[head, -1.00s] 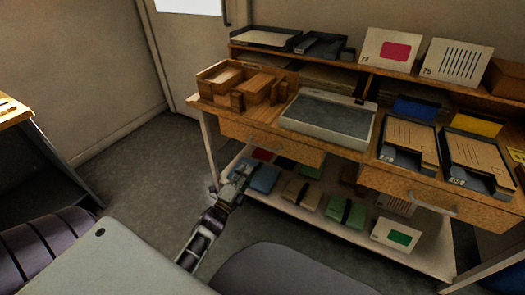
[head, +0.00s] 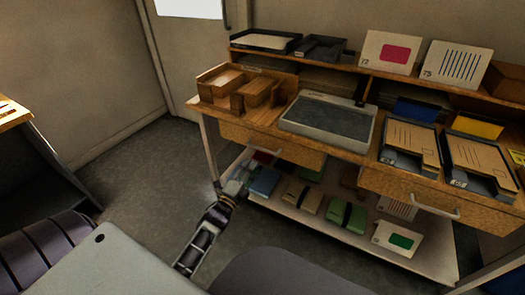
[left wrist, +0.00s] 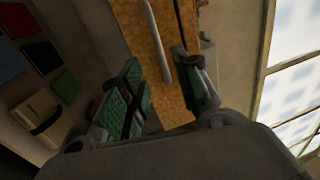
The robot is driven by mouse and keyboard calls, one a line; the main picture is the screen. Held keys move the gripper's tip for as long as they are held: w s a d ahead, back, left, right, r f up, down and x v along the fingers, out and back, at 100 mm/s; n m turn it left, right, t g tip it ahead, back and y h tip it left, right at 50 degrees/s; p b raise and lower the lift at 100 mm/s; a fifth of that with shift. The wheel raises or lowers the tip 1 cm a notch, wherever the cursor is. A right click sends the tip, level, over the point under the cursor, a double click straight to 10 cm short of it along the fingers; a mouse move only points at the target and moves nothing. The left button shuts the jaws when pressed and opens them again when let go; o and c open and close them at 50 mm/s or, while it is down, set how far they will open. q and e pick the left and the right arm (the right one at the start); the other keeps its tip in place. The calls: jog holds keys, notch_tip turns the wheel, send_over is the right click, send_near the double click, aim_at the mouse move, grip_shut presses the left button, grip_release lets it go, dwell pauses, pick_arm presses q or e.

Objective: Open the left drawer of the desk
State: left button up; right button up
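The desk's left drawer (head: 270,145) has a wooden front under the tabletop and looks closed. In the left wrist view its wooden front (left wrist: 134,28) fills the top middle, with a pale bar handle (left wrist: 156,42) across it. My left gripper (head: 243,170) is just below and in front of this drawer in the head view. In the left wrist view my left gripper (left wrist: 160,75) is open, with green-padded fingers on either side of the handle. I cannot tell whether they touch it. My right gripper is not in view.
The right drawer (head: 435,198) has its own handle. A lower shelf (head: 330,226) holds several boxes, including a blue one (head: 264,181), near my left gripper. A grey scale-like device (head: 330,118) and a wooden tray (head: 215,88) stand on the tabletop. Floor at left is clear.

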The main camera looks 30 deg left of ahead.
aim_at(262, 149)
pick_arm(q)
jog(key=shift+w+r+b, duration=0.35)
jog(key=shift+w+b, duration=0.05)
jog(key=shift+w, duration=1.35)
jog(key=shift+w+r+b, duration=0.3)
jog(key=shift+w+b, duration=0.05)
jog(key=shift+w, duration=1.45)
jog(key=shift+w+r+b, duration=0.35)
jog(key=shift+w+b, duration=0.05)
jog(key=shift+w, duration=1.35)
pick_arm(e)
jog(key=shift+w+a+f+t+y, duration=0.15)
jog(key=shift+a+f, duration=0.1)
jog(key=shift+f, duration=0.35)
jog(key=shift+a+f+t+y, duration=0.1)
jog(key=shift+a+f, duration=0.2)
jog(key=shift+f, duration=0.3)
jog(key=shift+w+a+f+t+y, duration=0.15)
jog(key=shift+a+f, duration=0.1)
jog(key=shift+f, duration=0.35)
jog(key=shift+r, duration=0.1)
pick_arm(q)
jog(key=shift+c, duration=0.6)
grip_shut()
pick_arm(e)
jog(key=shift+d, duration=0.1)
